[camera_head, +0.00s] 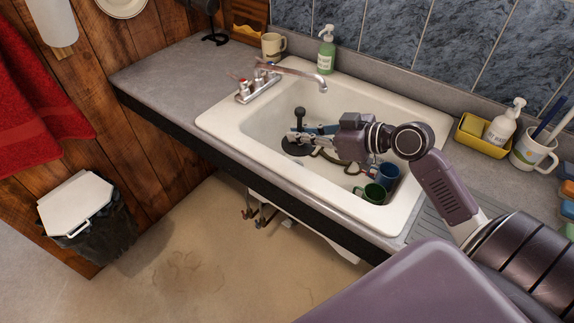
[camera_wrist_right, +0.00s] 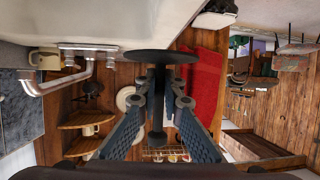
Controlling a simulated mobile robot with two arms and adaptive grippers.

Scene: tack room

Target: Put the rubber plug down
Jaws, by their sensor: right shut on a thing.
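The rubber plug (camera_head: 293,148) is a black disc with a knobbed upright stem. My right gripper (camera_head: 298,136) reaches into the white sink (camera_head: 222,121) from the right and is shut on the plug's stem. The disc is below the fingers in the head view; whether it touches the sink floor I cannot tell. In the right wrist view the plug's disc (camera_wrist_right: 161,57) shows edge-on beyond the two fingertips (camera_wrist_right: 160,85), with the stem between the fingers. My left gripper is not in view.
A green mug (camera_head: 371,193) and a blue mug (camera_head: 386,173) stand in the sink's right part, below my right arm. The faucet (camera_head: 290,72) reaches over the back left. Soap bottles and a cream mug (camera_head: 272,46) stand on the counter. A bin (camera_head: 76,203) stands at left.

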